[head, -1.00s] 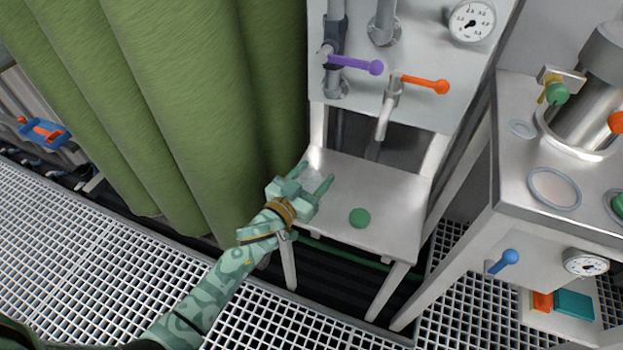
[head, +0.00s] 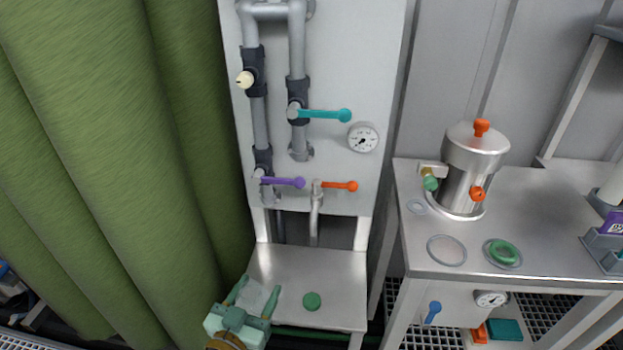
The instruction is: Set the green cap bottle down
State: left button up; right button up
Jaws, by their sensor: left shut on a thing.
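My left gripper (head: 258,287) is at the bottom of the head view, over the front left part of a small metal bench (head: 338,268). Its fingers are apart with a faint, pale, see-through thing (head: 257,297) between them, which I take to be the bottle. Its outline is hard to make out, and I cannot tell whether it touches the bench. A round green cap (head: 312,301) shows on the bench top, to the right of the gripper and apart from it. My right gripper is not in view.
A pipe panel with a purple lever (head: 282,182), orange lever (head: 340,186) and spout (head: 314,222) rises behind the bench. A green curtain (head: 110,170) hangs left. A steel table (head: 540,225) with a metal vessel (head: 470,175) stands right. The bench top's right side is clear.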

pick_arm(q)
jog(key=shift+n+y, duration=0.7)
jog(key=shift+y, duration=0.2)
jog(key=s+a+r, duration=0.1)
jog(key=r, duration=0.2)
jog(key=s+r+p, duration=0.1)
jog(key=r, duration=0.3)
jog(key=s+a+r+p, duration=0.1)
jog(key=r, duration=0.3)
jog(key=shift+s+a, duration=0.1)
jog(key=shift+a, duration=0.2)
jog(key=s+a+r+n+y+p, duration=0.1)
jog(key=s+a+r+y+p, duration=0.1)
jog(key=s+r, duration=0.5)
jog(key=s+a+p, duration=0.1)
jog(key=s, duration=0.2)
jog(key=shift+s+a+r+p, duration=0.15)
jog(key=shift+p, duration=0.25)
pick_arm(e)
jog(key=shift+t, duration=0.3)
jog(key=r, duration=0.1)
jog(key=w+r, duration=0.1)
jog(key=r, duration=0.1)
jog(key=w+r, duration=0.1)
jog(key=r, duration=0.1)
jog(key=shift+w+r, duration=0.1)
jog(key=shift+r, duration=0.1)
